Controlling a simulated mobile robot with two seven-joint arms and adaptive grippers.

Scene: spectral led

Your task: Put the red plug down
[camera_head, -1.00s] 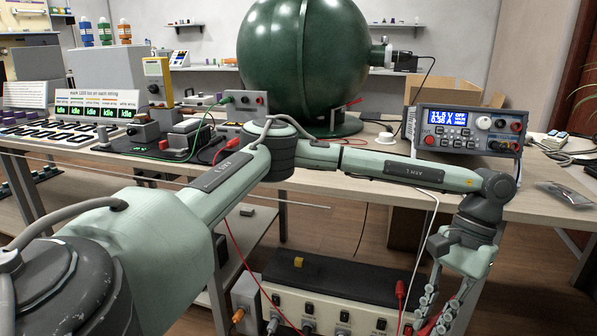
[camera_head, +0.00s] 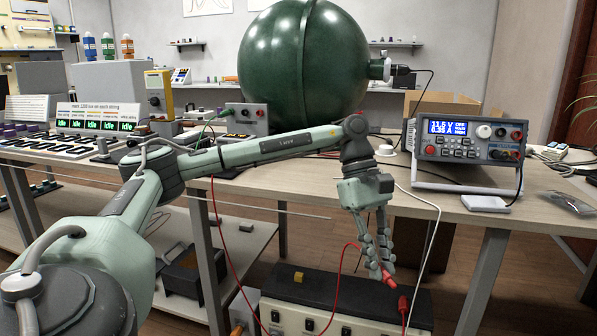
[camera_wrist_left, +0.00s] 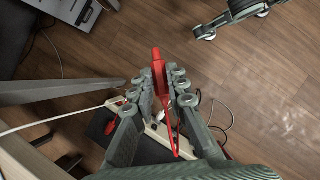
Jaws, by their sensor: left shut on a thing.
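My left gripper (camera_head: 381,272) hangs in front of the table edge, above the power strip box on the lower level. It is shut on the red plug (camera_head: 390,280), whose tip pokes out past the fingertips. The held plug also shows in the left wrist view (camera_wrist_left: 157,66), with its red cable trailing back between the fingers. In the head view the cable loops left and down past the box. A second red plug (camera_head: 403,304) stands at the box's right part, apart from the held one. My right gripper is not in view.
The box (camera_head: 290,318) has a dark top and a row of switches; a small yellow block (camera_head: 298,277) sits on it. A white cable (camera_head: 436,225) hangs to the right of my gripper. The power supply (camera_head: 468,142) stands on the table (camera_head: 300,179) above.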

